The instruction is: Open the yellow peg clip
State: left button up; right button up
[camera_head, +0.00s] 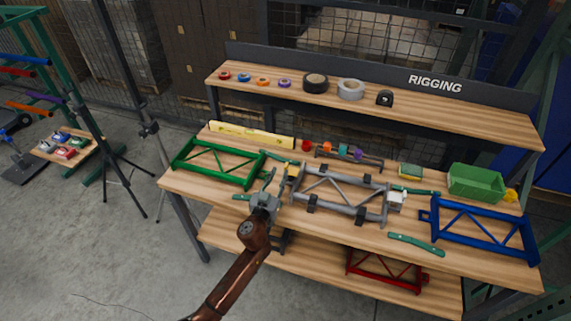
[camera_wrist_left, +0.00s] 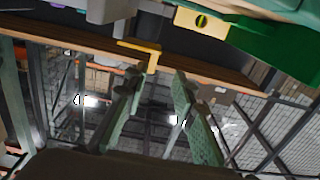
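The yellow peg clip (camera_head: 293,171) is a small yellow piece at the left end of the grey truss frame (camera_head: 340,191) on the workbench. In the left wrist view, a yellow block with a dark round mark (camera_wrist_left: 202,21) and a thin yellow bar (camera_wrist_left: 145,50) show just beyond the fingertips. My left gripper (camera_head: 272,181) is beside the frame's left end, just left of the clip. In the wrist view its green fingers (camera_wrist_left: 156,76) stand apart with nothing between them. Whether a finger touches the clip cannot be told. My right gripper is not in view.
A green frame (camera_head: 218,162) lies left and a blue frame (camera_head: 482,228) lies right. A green bin (camera_head: 476,182) stands at the back right. A yellow level (camera_head: 252,135) lies behind. The upper shelf (camera_head: 430,112) holds tape rolls. A red frame (camera_head: 385,272) sits below.

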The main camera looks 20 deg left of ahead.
aim_at(286, 165)
pick_arm(q)
jog(key=w, duration=0.2)
jog(key=w+d, duration=0.1)
jog(key=w, duration=0.1)
jog(key=shift+w+d+f+b, duration=0.1)
jog(key=shift+w+d+b, duration=0.1)
jog(key=shift+w+b, duration=0.15)
jog(key=shift+w, duration=0.55)
grip_shut()
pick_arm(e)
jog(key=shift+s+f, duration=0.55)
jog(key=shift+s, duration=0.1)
